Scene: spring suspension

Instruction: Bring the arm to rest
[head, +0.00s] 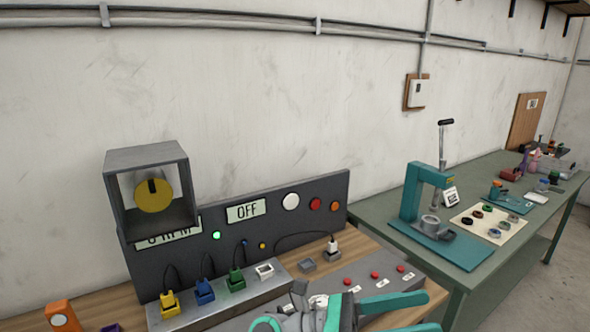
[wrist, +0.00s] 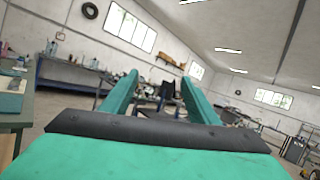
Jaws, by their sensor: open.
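My gripper (head: 430,312) is low in the head view, in front of the wooden bench and its control panel. Its two teal fingers point right and are spread apart. In the wrist view my gripper (wrist: 160,76) shows both fingers reaching forward with an empty gap between them. Nothing is held. The far room shows behind the gap. The lower part of my arm is cut off by the bottom edge of the head view.
A dark control panel (head: 262,217) reading OFF stands behind my gripper, with a grey box (head: 146,153) on top. Coloured plugs and red buttons sit before it. A green table (head: 465,268) to the right carries a teal press (head: 412,193). The floor at far right is clear.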

